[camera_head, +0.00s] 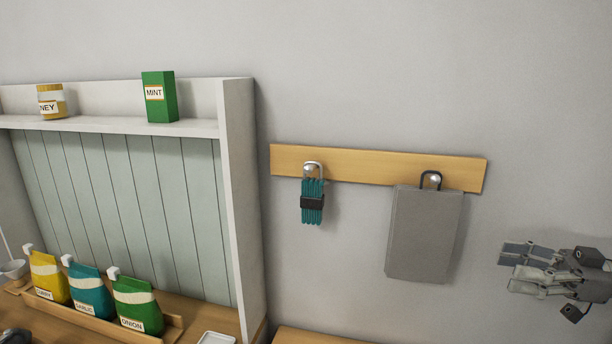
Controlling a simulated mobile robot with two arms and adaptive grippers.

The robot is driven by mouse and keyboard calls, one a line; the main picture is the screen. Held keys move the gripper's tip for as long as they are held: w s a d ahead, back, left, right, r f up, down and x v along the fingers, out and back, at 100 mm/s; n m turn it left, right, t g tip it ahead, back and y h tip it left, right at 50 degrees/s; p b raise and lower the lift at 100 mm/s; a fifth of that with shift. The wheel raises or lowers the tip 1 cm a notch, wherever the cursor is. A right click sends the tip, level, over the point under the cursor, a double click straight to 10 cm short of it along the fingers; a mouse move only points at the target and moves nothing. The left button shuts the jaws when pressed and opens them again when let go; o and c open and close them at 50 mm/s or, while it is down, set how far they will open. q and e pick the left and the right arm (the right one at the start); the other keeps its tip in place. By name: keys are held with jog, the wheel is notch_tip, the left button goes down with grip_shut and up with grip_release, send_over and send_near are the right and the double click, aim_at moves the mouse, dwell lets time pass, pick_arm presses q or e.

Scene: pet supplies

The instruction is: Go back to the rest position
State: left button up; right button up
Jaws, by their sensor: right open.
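My right gripper (514,267) is at the right edge of the head view, with its fingers pointing left. It is open, with nothing between its fingers. It is to the right of the grey hanging board (424,235) and appears apart from it. I cannot make out my left gripper in this view.
A wooden rail (376,167) on the wall holds the board and a teal strap bundle (312,203) on hooks. A white shelf unit (240,200) holds a honey jar (50,101) and a green mint box (159,97). Yellow (47,276), teal (91,289) and green (137,304) pouches stand below.

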jog(key=w+a+f+m+t+h, duration=0.3)
jog(key=w+a+f+m+t, duration=0.3)
jog(key=w+a+f+t, duration=0.4)
jog(key=s+a+f+m+t+h, duration=0.35)
jog(key=f+m+h, duration=0.35)
jog(key=f+h, duration=0.25)
jog(key=s+f+m+g+h, duration=0.2)
jog(key=s+f+g+h, duration=0.45)
jog(key=s+f, duration=0.65)
jog(key=s+a+f+n+g+y, duration=0.15)
jog(key=s+g, duration=0.25)
jog(key=s, duration=0.6)
jog(key=s+a+f+g, duration=0.15)
jog(key=s+g, duration=0.35)
jog(key=s, duration=0.5)
notch_tip(320, 180, down, 32)
jog(key=s+b, duration=0.2)
jog(key=b, duration=0.3)
pick_arm(q)
notch_tip(320, 180, down, 9)
jog(key=w+b, duration=0.1)
jog(key=b, duration=0.3)
jog(key=shift+w, duration=0.15)
pick_arm(e)
jog(key=s+d+f+g, duration=0.2)
jog(key=s+f, duration=1.4)
jog(key=f, duration=0.3)
jog(key=shift+d+n, duration=0.25)
jog(key=shift+n, duration=0.1)
